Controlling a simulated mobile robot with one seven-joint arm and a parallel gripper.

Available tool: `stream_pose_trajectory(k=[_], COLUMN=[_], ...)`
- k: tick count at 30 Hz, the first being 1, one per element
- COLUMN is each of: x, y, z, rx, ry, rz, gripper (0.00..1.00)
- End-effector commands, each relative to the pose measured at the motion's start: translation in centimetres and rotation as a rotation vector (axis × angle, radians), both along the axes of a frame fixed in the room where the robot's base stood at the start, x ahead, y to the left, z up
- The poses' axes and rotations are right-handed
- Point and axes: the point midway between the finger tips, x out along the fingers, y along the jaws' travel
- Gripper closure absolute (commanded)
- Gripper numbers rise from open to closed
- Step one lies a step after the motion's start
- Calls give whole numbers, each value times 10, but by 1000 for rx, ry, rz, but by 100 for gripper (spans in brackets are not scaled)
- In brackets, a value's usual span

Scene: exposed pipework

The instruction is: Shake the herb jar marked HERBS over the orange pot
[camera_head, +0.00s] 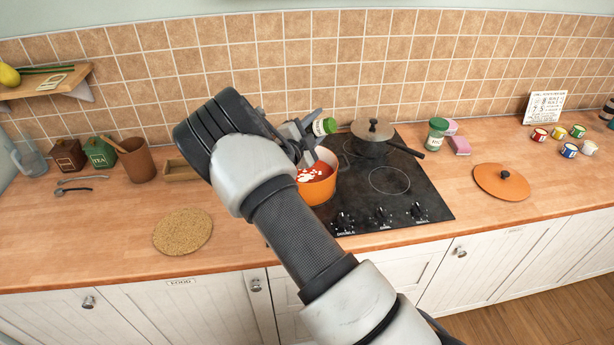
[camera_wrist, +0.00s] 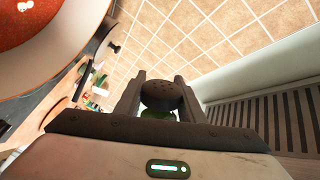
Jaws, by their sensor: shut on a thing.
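My gripper (camera_head: 311,133) is shut on a small jar (camera_head: 322,127) with a green end and a white label; the label's writing is too small to read. The jar is tilted well over, above the back of the orange pot (camera_head: 318,190). In the wrist view the jar's dark perforated top (camera_wrist: 162,96) shows between the two fingers. The pot stands on the left front of the hob, uncovered, with red sauce and white bits inside. Its rim and sauce also show at the top left of the wrist view (camera_wrist: 75,45). My arm hides part of the pot's left side.
A lidded pan (camera_head: 372,138) stands behind on the black hob (camera_head: 415,185). A green-lidded jar (camera_head: 437,135) and sponges (camera_head: 459,145) are right of it. An orange lid (camera_head: 502,182) lies further right. A cork mat (camera_head: 183,232) lies left. The tiled wall is close behind.

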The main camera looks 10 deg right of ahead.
Motion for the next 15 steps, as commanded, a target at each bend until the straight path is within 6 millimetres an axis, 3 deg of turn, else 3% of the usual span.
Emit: stream_pose_trajectory(k=[7,15], x=[0,0], y=[0,0], z=[-38,-40], rx=[-4,-1], ry=[4,0], rz=[1,-1], gripper=[89,89])
